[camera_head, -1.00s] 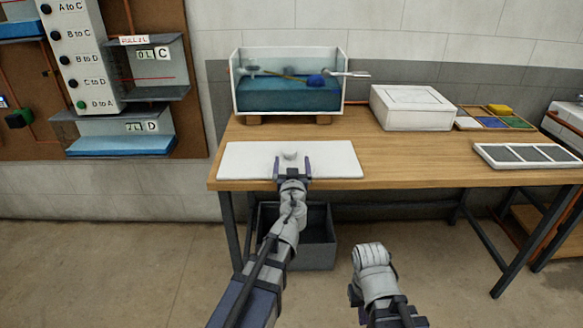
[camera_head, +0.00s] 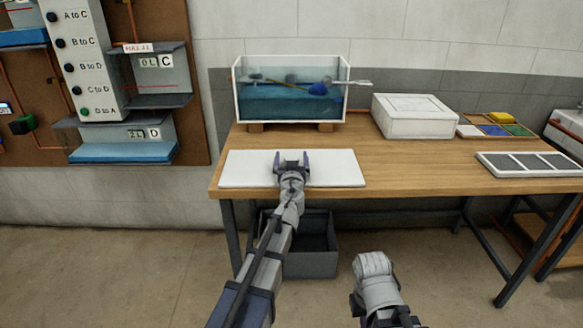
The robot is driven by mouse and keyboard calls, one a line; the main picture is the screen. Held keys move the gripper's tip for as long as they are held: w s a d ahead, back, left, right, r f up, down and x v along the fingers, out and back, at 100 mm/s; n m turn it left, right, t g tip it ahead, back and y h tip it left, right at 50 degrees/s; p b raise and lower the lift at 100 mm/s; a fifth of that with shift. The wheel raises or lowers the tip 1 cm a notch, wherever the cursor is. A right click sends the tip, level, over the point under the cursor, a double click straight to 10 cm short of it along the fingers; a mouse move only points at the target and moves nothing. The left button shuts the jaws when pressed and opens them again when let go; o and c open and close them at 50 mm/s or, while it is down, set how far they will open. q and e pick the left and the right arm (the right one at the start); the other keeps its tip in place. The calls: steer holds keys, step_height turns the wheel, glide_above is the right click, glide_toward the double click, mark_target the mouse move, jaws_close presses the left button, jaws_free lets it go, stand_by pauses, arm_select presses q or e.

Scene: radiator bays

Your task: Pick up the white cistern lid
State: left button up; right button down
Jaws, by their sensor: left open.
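The white cistern lid (camera_head: 335,174) is a flat slab lying on the wooden table near its front left edge. My left gripper (camera_head: 291,157) is over the middle of the lid, with its two dark fingers apart. The lid's small knob is hidden at the gripper, and I cannot tell whether the fingers touch it. My right arm is at the lower right, in front of the table. Its gripper fingers do not show.
A clear tank (camera_head: 290,103) of blue water stands behind the lid. A white box (camera_head: 413,117), a tray of coloured blocks (camera_head: 496,127) and a panelled frame (camera_head: 530,164) are to the right. A grey bin (camera_head: 311,264) stands under the table. The table's middle is clear.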

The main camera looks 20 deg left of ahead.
arm_select(q)
jaws_close()
stand_by(0.7)
